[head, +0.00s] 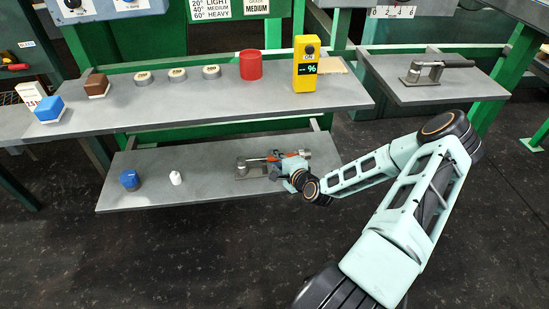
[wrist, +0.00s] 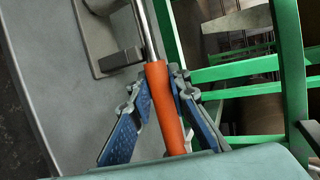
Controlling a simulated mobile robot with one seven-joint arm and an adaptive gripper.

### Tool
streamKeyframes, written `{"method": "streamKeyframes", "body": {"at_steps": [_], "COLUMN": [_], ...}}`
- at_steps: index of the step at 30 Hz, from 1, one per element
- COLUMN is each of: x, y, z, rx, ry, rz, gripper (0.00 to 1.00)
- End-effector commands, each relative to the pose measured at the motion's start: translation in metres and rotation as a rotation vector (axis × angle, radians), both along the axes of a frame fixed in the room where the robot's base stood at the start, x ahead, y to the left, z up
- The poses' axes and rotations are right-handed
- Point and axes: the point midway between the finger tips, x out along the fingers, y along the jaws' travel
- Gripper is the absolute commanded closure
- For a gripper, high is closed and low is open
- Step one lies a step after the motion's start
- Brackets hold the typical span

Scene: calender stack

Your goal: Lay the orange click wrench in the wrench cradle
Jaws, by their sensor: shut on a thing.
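The orange click wrench (head: 291,156) is over the right part of the lower grey shelf. In the wrist view its orange handle (wrist: 167,110) lies between my gripper's blue-padded fingers (wrist: 160,82), which are shut on it. Its silver shaft runs left from my gripper (head: 288,168) in the head view. A grey cradle with a flat base (head: 243,178) stands on the lower shelf below and left of the handle. In the wrist view the shaft passes close beside the cradle's block (wrist: 120,60). I cannot tell whether they touch. The wrench's far end is out of the wrist view.
The upper shelf (head: 210,105) overhangs behind, holding a yellow device (head: 306,70), a red cup (head: 250,66) and several small items. A blue item (head: 129,180) and a white bottle (head: 175,178) stand left on the lower shelf. A black-handled tool (head: 445,65) sits on the right table.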

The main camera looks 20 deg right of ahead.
Motion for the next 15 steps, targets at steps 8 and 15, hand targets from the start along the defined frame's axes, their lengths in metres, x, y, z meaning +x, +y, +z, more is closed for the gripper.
{"method": "streamKeyframes", "body": {"at_steps": [8,15], "x": [0.0006,0.0006], "y": [0.0000,0.0000], "z": [-0.0054,-0.0099], "rx": [0.000,0.000], "ry": [-0.003,-0.003], "rz": [0.000,0.000], "gripper": [1.00,1.00]}}
